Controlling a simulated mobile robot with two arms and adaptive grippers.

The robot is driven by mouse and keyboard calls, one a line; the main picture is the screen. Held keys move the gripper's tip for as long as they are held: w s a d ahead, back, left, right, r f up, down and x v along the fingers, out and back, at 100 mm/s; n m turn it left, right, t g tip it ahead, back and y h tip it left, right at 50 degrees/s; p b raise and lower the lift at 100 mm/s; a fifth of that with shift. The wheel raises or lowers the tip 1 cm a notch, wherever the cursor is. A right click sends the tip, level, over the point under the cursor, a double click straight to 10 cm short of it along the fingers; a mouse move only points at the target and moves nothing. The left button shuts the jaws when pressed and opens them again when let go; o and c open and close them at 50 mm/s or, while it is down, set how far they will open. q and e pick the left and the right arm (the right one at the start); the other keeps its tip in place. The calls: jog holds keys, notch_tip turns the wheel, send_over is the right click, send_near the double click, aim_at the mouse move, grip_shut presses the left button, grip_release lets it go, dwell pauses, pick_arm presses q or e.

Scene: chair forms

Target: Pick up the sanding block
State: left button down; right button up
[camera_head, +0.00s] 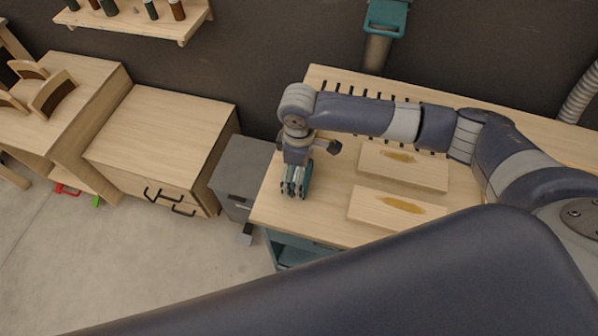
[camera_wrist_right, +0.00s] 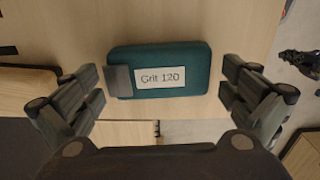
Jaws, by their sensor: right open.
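The sanding block is a teal block (camera_wrist_right: 185,58) with a white "Grit 120" label and a grey patch at its left end. It lies on the pale wood workbench in the right wrist view. My right gripper (camera_wrist_right: 163,87) is open, with one finger beyond each end of the block and small gaps visible. In the head view my right gripper (camera_head: 296,184) points down over the bench's left end. Some teal shows beside its fingers there, with the block mostly hidden. My left gripper is out of view.
Two pale boards with yellow-brown patches, a rear board (camera_head: 415,172) and a front board (camera_head: 372,207), lie right of the gripper on the workbench (camera_head: 335,225). A grey bin (camera_head: 243,168) stands left of the bench. A wooden cabinet (camera_head: 160,135) stands farther left.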

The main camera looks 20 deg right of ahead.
jog(key=shift+f, duration=0.65)
jog(key=c, duration=0.8)
jog(key=shift+r+b, duration=0.35)
jog(key=shift+r, duration=0.35)
jog(key=shift+s+a+r+b, duration=0.15)
jog(key=shift+r+b, duration=0.15)
jog(key=shift+r, duration=0.2)
jog(key=shift+s+a+r+b, duration=0.1)
jog(key=shift+r+b, duration=0.15)
jog(key=shift+r, duration=0.2)
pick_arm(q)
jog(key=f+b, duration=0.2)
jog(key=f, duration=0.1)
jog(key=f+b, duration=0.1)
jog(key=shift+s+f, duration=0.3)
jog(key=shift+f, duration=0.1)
pick_arm(e)
jog(key=s+a, duration=0.3)
jog(key=s, duration=0.1)
jog(key=s+a+r, duration=0.1)
jog(key=s+a, duration=0.2)
jog(key=s, duration=0.1)
jog(key=s+a, duration=0.2)
jog(key=s, duration=0.2)
jog(key=shift+s+a+r, duration=0.3)
jog(key=shift+a+r, duration=0.05)
jog(key=shift+a, duration=0.05)
